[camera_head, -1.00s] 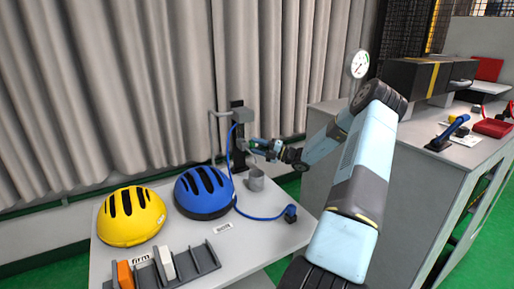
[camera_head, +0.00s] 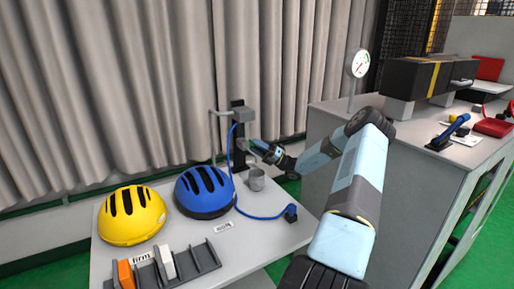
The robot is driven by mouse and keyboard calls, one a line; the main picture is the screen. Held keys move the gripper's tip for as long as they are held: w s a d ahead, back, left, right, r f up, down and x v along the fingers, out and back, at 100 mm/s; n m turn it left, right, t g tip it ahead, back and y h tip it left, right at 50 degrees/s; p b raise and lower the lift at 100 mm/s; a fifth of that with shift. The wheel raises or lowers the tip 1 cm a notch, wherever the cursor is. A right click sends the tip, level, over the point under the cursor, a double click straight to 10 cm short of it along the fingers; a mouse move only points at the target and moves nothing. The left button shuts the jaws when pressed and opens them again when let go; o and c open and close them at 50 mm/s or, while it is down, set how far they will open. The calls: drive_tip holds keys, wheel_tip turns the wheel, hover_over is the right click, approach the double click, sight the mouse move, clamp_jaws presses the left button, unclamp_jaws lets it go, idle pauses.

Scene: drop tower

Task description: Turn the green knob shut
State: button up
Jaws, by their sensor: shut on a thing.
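A dark upright fitting (camera_head: 238,131) with a grey block on top and a grey pipe stands at the back of the small grey table. The green knob (camera_head: 250,143) shows as a tiny green patch on the right side of this fitting, mostly covered by my gripper. My gripper (camera_head: 255,146) reaches in from the right and is shut on the knob. The knob's exact angle is too small to tell.
A grey cup (camera_head: 256,180) stands just below my gripper. A blue hose (camera_head: 258,217) runs down from the fitting across the table (camera_head: 240,246). A blue helmet (camera_head: 205,193) and a yellow helmet (camera_head: 131,216) lie left. A round gauge (camera_head: 359,64) stands behind my arm.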

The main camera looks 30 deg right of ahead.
drive_tip(key=shift+w+f+n+g+y, duration=0.2)
drive_tip(key=shift+n+g+y, duration=0.8)
drive_tip(key=shift+n+g, duration=2.95)
drive_tip(key=shift+w+f+n+g+y, duration=0.1)
drive_tip(key=shift+w+n+g+y, duration=0.6)
drive_tip(key=shift+n+g, duration=3.2)
drive_tip(key=shift+f+n+g+y, duration=0.1)
drive_tip(key=shift+n+g+y, duration=1.2)
drive_tip(key=shift+n+g, duration=2.6)
drive_tip(key=n+t, duration=0.1)
drive_tip(key=n, duration=0.2)
drive_tip(key=shift+r, duration=0.1)
drive_tip(key=o, duration=1.1)
drive_tip(key=shift+c, duration=0.2)
drive_tip(key=shift+w, duration=0.1)
